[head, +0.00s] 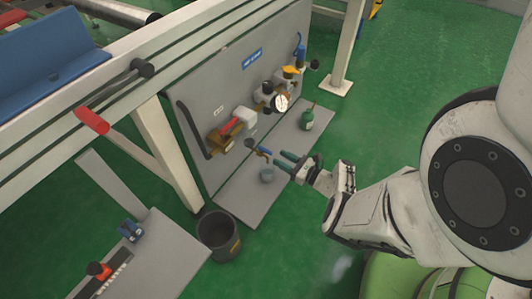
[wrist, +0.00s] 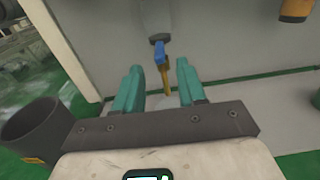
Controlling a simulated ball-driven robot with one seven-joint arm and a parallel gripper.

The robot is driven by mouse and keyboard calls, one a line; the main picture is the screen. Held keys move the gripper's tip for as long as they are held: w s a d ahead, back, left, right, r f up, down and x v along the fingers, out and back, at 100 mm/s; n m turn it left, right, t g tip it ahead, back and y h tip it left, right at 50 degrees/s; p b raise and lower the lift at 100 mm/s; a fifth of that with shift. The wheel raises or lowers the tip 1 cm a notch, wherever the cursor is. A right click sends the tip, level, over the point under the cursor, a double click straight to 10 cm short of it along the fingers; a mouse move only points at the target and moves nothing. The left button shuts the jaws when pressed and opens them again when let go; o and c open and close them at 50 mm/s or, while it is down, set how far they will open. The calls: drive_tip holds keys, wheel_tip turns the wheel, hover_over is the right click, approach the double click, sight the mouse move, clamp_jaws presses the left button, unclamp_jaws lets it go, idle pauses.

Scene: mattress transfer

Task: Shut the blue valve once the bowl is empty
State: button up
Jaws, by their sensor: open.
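The small blue valve (head: 264,151) sits low on the grey panel. In the wrist view the blue valve (wrist: 159,51) hangs under a grey bowl-like body (wrist: 155,16), with a brass outlet (wrist: 165,79) pointing down. I cannot see whether the bowl holds anything. My gripper (head: 284,160) has two green fingers and is close to the valve on its right in the head view. In the wrist view my gripper (wrist: 158,74) is open, with the valve and outlet showing between its fingers. No contact is visible.
A small grey cup (head: 266,175) stands on the shelf below the valve. A dark bucket (head: 218,235) is on the green floor. A gauge (head: 281,103), a green bottle (head: 307,118) and a red-handled part (head: 232,124) are nearby. Another blue-handled fitting (head: 300,46) is higher up.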

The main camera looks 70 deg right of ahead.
sight(272, 154)
drive_tip(key=b+x, duration=0.1)
drive_tip(key=x, duration=0.6)
drive_tip(key=shift+s, duration=0.1)
drive_tip(key=shift+c, duration=0.2)
clamp_jaws()
